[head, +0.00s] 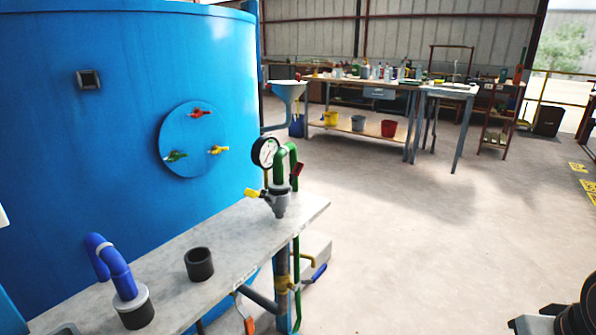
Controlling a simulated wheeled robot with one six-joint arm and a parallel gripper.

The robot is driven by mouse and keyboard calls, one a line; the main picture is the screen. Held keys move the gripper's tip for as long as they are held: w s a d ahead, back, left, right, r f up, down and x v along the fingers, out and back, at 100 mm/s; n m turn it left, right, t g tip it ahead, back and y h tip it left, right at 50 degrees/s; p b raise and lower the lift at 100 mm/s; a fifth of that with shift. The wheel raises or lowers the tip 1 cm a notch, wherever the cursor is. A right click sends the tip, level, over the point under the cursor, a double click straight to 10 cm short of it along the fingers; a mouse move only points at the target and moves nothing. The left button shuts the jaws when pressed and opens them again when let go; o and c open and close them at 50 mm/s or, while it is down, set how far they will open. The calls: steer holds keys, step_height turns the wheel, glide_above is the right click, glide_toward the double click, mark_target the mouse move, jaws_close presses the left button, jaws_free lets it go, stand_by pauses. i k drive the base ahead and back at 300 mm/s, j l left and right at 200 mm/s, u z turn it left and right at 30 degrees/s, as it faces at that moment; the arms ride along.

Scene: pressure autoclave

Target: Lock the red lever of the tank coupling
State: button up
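A large blue tank (120,130) fills the left of the head view. On its side is a round blue plate (185,142) with a red lever (201,113) at the top, a green lever (176,156) and a yellow lever (218,150). On the grey bench stands a grey coupling (278,199) with a green bent pipe (279,167) on top. A yellow lever (254,193) sticks out at its left and a dark red lever (297,170) at its right. I cannot tell which red lever is the tank coupling's, nor whether either is locked. My gripper is not in view.
The grey bench (240,237) runs along the tank's front. It carries a pressure gauge (265,152), a dark open cylinder (199,264) and a blue bent pipe (115,265). Below are pipes with a blue-handled lever (319,272). The floor (420,235) to the right is clear.

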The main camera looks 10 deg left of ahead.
mark_target(297, 169)
steer(key=i+l, duration=0.2)
steer(key=i, duration=0.3)
steer(key=i+l, duration=0.2)
steer(key=i, duration=0.25)
steer(key=i+l, duration=0.2)
steer(key=i, duration=0.3)
steer(key=i+l+u, duration=0.25)
steer(key=i, duration=0.3)
steer(key=i+l+u, duration=0.3)
steer(key=i+l, duration=0.2)
steer(key=u, duration=2.2)
